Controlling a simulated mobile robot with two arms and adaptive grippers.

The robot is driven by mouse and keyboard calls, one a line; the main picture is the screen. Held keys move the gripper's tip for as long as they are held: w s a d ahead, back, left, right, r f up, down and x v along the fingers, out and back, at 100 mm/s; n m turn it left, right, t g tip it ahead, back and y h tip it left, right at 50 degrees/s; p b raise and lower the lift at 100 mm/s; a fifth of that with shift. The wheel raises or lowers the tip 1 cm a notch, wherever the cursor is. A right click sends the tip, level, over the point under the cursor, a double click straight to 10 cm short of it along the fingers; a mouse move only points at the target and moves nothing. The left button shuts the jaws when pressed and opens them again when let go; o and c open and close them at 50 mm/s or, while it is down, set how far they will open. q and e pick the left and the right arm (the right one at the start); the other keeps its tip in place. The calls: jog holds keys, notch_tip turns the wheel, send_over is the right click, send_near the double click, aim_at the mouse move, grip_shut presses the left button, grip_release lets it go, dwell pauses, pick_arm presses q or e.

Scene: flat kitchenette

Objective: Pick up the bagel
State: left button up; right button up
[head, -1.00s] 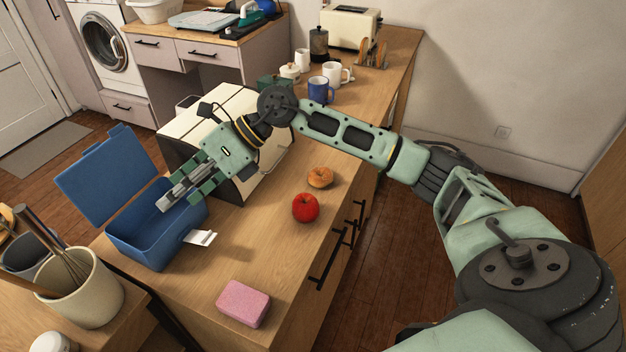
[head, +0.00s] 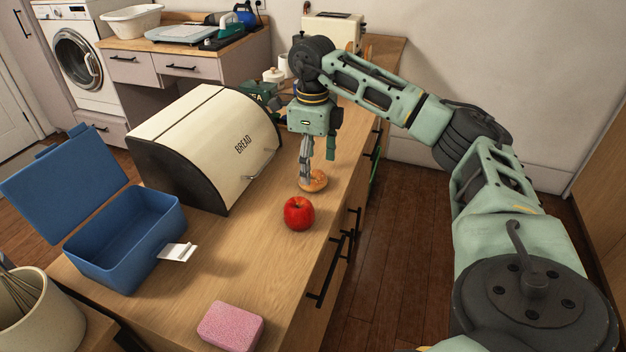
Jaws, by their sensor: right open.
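The bagel (head: 315,183) is a golden-brown ring lying on the wooden counter, just behind the red apple, in the head view. My right gripper (head: 312,172) points down at the bagel from above, with its fingers open. A grey finger overlaps the left part of the bagel in the picture, and I cannot tell whether it touches. The bagel still rests on the counter. My left gripper is not in view.
The red apple (head: 299,213) stands close in front of the bagel. A cream bread box (head: 205,140) is to the left. An open blue lunch box (head: 125,235) and a pink sponge (head: 230,326) are nearer.

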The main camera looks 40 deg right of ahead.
aim_at(312, 173)
jog(key=shift+f, duration=1.75)
jog(key=c, duration=0.7)
jog(key=shift+o, duration=0.2)
